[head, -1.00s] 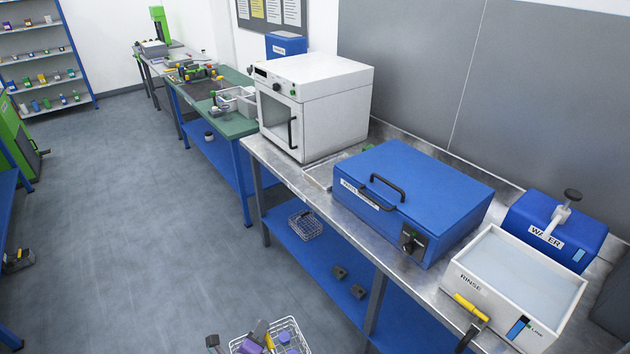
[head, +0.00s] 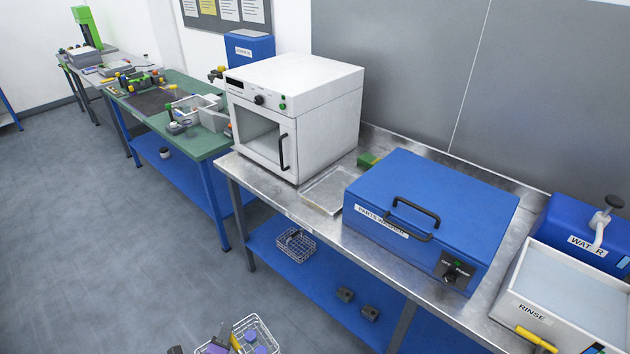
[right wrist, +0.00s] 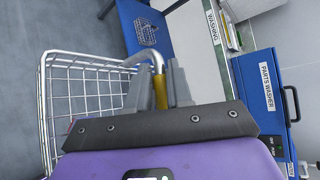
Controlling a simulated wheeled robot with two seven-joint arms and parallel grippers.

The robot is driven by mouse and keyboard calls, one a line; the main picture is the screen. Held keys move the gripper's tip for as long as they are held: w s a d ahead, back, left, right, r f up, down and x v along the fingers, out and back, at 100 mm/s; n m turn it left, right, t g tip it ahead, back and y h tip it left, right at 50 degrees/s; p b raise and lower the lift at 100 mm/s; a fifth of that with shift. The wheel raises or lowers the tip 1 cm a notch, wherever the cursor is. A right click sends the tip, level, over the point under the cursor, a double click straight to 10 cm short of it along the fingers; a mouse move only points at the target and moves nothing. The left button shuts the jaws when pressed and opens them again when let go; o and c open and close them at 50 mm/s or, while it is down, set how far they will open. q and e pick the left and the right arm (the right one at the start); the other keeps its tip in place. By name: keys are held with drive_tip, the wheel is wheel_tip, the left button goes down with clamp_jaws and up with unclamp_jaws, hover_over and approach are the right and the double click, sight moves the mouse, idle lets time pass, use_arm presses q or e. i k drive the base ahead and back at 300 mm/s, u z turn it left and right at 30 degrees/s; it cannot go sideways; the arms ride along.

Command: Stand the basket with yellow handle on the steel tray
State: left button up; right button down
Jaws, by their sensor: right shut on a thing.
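The wire basket (head: 262,330) hangs from my right gripper at the bottom of the head view, over the floor in front of the bench. Its yellow handle (right wrist: 161,90) is between the fingers of my right gripper (right wrist: 158,85), which is shut on it. The wire mesh of the basket (right wrist: 75,95) fills the left of the right wrist view; its lower part is cut off in the head view. The shallow steel tray (head: 324,202) lies on the bench between the white oven and the blue parts washer, and looks empty. My left gripper is not in view.
The white oven (head: 297,110) stands left of the tray, the blue parts washer (head: 440,200) right of it. A small green item (head: 368,160) is behind the tray. Another wire basket (head: 296,246) sits on the blue lower shelf. The rinse tank (head: 545,290) is at far right.

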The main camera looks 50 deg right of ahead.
sight(336, 189)
drive_tip(key=i, duration=2.7)
drive_tip(key=z, duration=3.15)
